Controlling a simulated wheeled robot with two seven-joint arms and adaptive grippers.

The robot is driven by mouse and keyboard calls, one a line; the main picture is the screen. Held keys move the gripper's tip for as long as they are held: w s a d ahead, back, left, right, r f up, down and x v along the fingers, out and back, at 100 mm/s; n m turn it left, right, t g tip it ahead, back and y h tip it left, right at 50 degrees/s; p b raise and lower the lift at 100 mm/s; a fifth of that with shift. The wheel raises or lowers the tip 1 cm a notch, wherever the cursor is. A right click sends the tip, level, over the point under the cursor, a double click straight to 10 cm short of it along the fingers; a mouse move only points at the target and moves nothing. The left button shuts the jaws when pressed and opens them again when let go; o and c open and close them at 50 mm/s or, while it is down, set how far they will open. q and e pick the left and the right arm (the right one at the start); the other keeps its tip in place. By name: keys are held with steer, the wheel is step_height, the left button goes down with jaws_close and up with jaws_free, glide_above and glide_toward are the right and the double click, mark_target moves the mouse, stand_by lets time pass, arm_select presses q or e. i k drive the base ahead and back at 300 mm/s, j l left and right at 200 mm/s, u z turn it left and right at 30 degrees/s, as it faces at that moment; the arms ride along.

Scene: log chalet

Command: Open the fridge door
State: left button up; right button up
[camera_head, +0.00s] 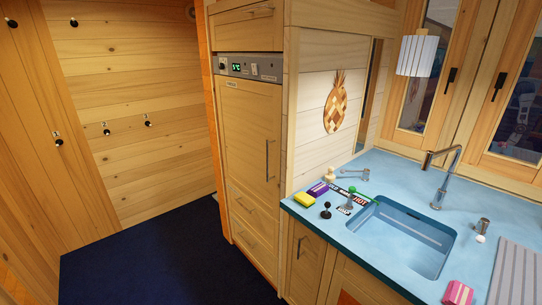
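The fridge (250,130) is a tall wood-panelled unit left of centre, built into a wooden cabinet. Its door is shut. A vertical dark bar handle (267,160) sits near the door's right edge. A metal strip with a green display (237,67) runs above the door. Neither of my grippers shows in the head view.
The dark blue floor (150,255) in front of the fridge and to its left is clear. A blue counter (400,180) with a sink (405,235), faucet (440,170) and small items stands to the right. Wooden walls with black hooks (107,132) are at the left.

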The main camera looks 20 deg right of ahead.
mark_target(250, 111)
steer(key=i+z, duration=0.2)
steer(key=i, duration=0.8)
steer(key=z, duration=0.45)
